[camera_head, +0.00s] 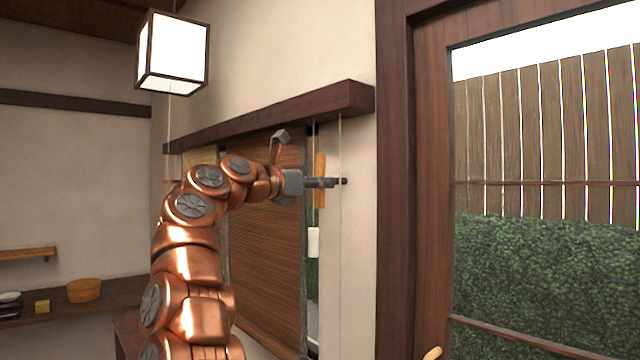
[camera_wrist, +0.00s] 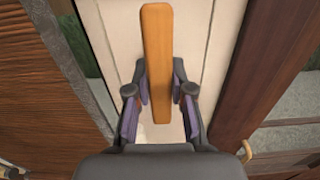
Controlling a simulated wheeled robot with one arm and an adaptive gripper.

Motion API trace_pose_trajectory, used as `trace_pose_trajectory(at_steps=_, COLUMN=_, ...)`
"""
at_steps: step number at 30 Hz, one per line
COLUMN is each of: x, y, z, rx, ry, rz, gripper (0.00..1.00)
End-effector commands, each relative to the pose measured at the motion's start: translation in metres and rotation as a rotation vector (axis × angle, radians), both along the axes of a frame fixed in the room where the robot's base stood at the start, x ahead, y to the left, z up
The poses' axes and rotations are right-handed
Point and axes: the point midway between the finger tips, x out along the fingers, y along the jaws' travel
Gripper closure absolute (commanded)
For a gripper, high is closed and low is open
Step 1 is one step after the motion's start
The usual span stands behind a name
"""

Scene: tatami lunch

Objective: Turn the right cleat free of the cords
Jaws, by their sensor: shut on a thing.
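The right cleat (camera_head: 320,165) is an orange-brown wooden bar, upright in the head view against the wall beside the blind. In the wrist view the cleat (camera_wrist: 157,50) runs lengthwise between my fingers. My gripper (camera_head: 335,182) is shut on it around its middle, with one finger on each side (camera_wrist: 159,92). A thin pale cord (camera_head: 340,230) hangs just right of the cleat in the head view. A faint cord line also shows in the wrist view (camera_wrist: 207,40). My fingers hide part of the cleat, and I cannot tell whether a cord touches it.
The brown slatted blind (camera_head: 262,240) hangs left of the cleat, under a dark wooden beam (camera_head: 300,112). A dark wooden door frame (camera_head: 395,200) stands close on the right. A lantern (camera_head: 174,52) hangs at upper left. A bowl (camera_head: 84,290) sits on the far left counter.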

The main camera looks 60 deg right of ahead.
Motion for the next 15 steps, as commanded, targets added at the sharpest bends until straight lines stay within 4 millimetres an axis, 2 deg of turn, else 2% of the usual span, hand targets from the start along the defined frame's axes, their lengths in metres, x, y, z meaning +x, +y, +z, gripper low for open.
trace_pose_trajectory(at_steps=15, x=0.0003, y=0.0007, z=0.0016, rx=0.006, ry=0.034, rz=0.001, gripper=1.0)
